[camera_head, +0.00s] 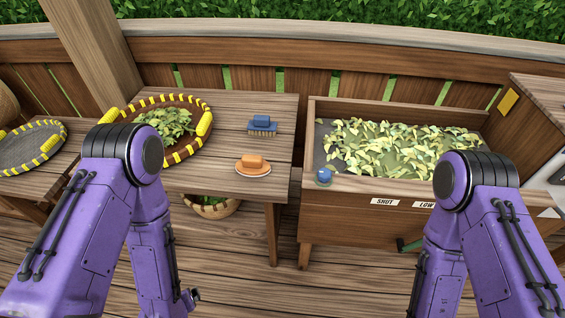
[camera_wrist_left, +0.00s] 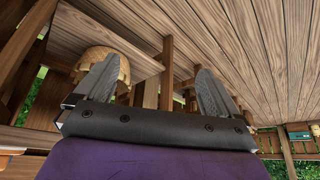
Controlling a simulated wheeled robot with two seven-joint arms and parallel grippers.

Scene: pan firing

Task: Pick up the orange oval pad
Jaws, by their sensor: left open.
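The orange oval pad (camera_head: 254,171) lies on the wooden table near its front right corner, with an orange block-shaped grip on top and a pale edge below. My left gripper shows in the left wrist view (camera_wrist_left: 155,82), its two grey fingers wide apart with nothing between them. In the head view my left arm hangs in front of the table, and its hand is low, below the tabletop and left of the pad.
A blue brush (camera_head: 262,127) lies behind the pad. A leaf-filled wooden trough (camera_head: 345,185) with a blue knob (camera_head: 323,176) stands to the right. A basket (camera_head: 213,211) sits under the table.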

